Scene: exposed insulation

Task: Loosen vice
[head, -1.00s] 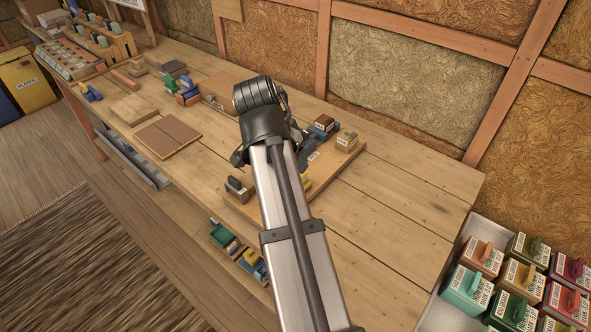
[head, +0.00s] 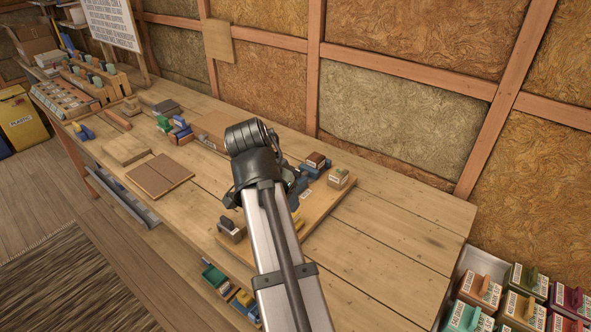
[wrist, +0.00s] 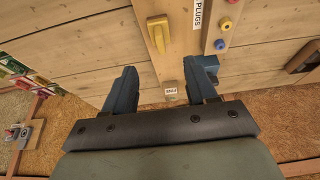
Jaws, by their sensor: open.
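I cannot clearly make out which thing is the vice. A blue and green clamp-like piece (head: 178,130) stands on the workbench, left of my arm in the head view. Another blue piece with a dark red block (head: 315,164) sits at the back of a wooden board (head: 322,203), right of my wrist. In the wrist view my gripper (wrist: 160,68) is open, with its two dark blue fingers apart and nothing held between them. In the head view my arm hides the fingertips.
A beige block (head: 340,178) and a grey block (head: 232,228) sit on the board. The wrist view shows a yellow handle (wrist: 157,35) and a "PLUGS" label (wrist: 198,14). Brown flat pieces (head: 160,176) lie left. The bench's right end is clear. Insulated walls stand behind.

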